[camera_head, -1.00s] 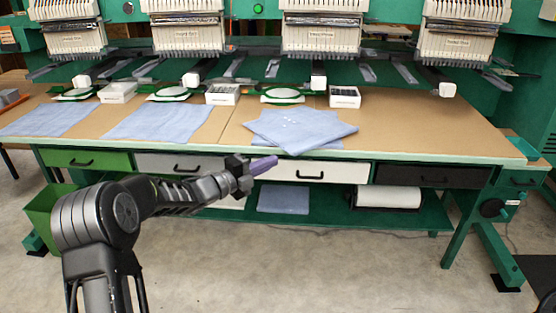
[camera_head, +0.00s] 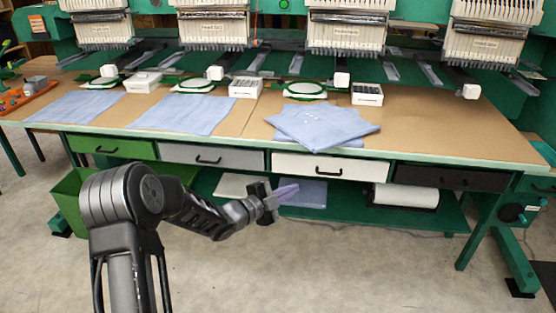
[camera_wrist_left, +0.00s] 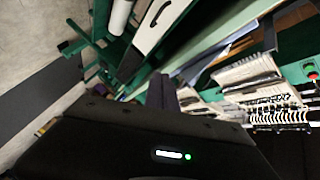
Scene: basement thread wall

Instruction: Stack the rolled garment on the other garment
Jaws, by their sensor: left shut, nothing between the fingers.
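Flat blue garments lie on the long table: one at the far left (camera_head: 76,106), one left of the middle (camera_head: 186,114), and an overlapping pair (camera_head: 322,125) right of the middle, its corner at the front edge. Another folded blue cloth (camera_head: 306,194) lies on the lower shelf. I cannot pick out a rolled garment for certain; a white roll (camera_head: 405,196) sits on the shelf at the right. My left gripper (camera_head: 287,192), with purple fingers, is shut and empty, in front of the table below the drawers. Its fingers also show partly in the left wrist view (camera_wrist_left: 168,92). My right gripper is not in view.
The table's drawers are green (camera_head: 113,149), grey (camera_head: 211,157), white (camera_head: 330,167) and black (camera_head: 452,177). Embroidery machine heads (camera_head: 346,30) overhang the back, with hoops and small white boxes (camera_head: 367,94) below. The tabletop's right part (camera_head: 440,125) is bare.

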